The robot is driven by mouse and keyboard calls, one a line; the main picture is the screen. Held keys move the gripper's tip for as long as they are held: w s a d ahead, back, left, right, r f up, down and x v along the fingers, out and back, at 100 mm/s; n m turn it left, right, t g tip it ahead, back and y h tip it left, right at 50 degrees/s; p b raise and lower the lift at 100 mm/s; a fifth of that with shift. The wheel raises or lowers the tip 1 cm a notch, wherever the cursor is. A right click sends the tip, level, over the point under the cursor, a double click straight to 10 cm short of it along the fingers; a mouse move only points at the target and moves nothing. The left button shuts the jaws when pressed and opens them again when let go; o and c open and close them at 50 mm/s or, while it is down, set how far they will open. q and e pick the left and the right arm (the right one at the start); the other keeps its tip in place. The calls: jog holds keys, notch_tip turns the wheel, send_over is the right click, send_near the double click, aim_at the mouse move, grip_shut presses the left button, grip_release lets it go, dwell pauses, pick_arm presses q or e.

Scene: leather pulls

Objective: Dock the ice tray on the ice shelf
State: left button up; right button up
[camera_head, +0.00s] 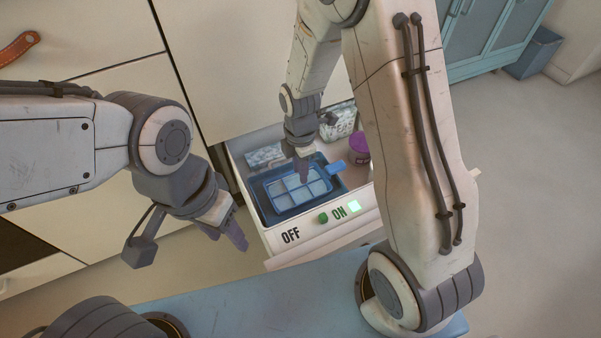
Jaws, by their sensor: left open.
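The ice tray (290,194), blue with several pale square cells and a blue tab (337,166) at its right end, lies in the open drawer. It sits over a darker blue base (262,204), which I take to be the ice shelf. I cannot tell whether the tray is seated in it. My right gripper (302,174) points down over the tray's middle. Whether its fingers are open, or touch the tray, is too small to tell. My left gripper (232,229) is open and empty, left of the drawer front.
The drawer front (320,227) carries OFF and ON lettering, a green knob (323,218) and a lit pale green square (355,206). A purple tub (359,148), a patterned bag (338,121) and a pale patterned pack (264,155) stand in the drawer around the tray.

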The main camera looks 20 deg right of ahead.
aim_at(300, 186)
jog(key=s+a+r+m+p, duration=0.1)
jog(key=s+a+r+m, duration=0.2)
jog(key=s+r, duration=0.35)
jog(key=s+a+r+m+p, duration=0.2)
jog(key=s+a+r+m, duration=0.15)
jog(key=r, duration=0.55)
pick_arm(q)
notch_tip(300, 186, up, 4)
jog(key=shift+f, duration=0.2)
pick_arm(e)
jog(key=s+r+m, duration=0.2)
jog(key=s+m, duration=0.1)
jog(key=s, duration=0.2)
jog(key=s+a+r+m+y, duration=0.1)
jog(key=s+r+m, duration=0.1)
jog(key=s, duration=0.3)
jog(key=shift+s+a+r+m, duration=0.2)
jog(key=shift+s+r+m, duration=0.2)
jog(key=shift+m, duration=0.35)
pick_arm(q)
notch_tip(300, 186, up, 42)
jog(key=p, duration=4.1)
jog(key=shift+f, duration=0.2)
pick_arm(e)
notch_tip(300, 186, up, 42)
jog(key=shift+f, duration=0.2)
